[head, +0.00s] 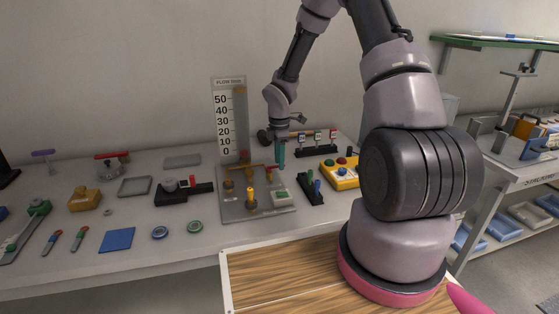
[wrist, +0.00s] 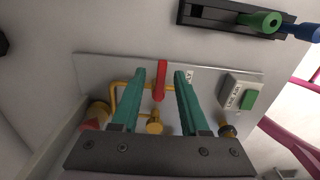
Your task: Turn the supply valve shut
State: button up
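The flow panel is a grey plate (head: 232,210) with brass-yellow pipework, and it also shows in the wrist view (wrist: 98,65). In the wrist view, a red lever handle (wrist: 160,80), which looks like the supply valve's, stands over the yellow pipe (wrist: 120,86). My gripper (wrist: 159,75) has two teal fingers, spread apart, with the red handle between them in the picture and a gap on each side. Whether the fingers are level with the handle or above it, I cannot tell. In the head view my gripper (head: 281,165) points down over the back of the plate.
A tall flow scale (head: 229,115) stands behind the plate. A box with a green button (wrist: 243,95) is right of the handle. A red-brown knob (wrist: 93,122) is at left. A rack with coloured handles (head: 312,188) and a yellow button box (head: 343,174) stand to the right.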

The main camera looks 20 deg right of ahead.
notch_tip(320, 180, up, 11)
dwell(0.7)
jog(key=shift+f, duration=0.15)
jog(key=s+d+r+m+t, duration=0.1)
jog(key=s+r+m+t, duration=0.1)
jog(key=s+r+m, duration=0.6)
jog(key=s+d+r+m+t, duration=0.1)
jog(key=s+r+m, duration=0.2)
jog(key=r, duration=0.8)
jog(key=s+r+m+t+y, duration=0.1)
jog(key=s+r+m+t, duration=0.1)
jog(key=s+r+m, duration=0.2)
jog(key=s+r+m+t+y, duration=0.1)
jog(key=s+r+m+t, duration=0.1)
jog(key=s+r+m, duration=0.2)
jog(key=s+m, duration=0.3)
jog(key=s, duration=0.4)
jog(key=shift+r, duration=0.4)
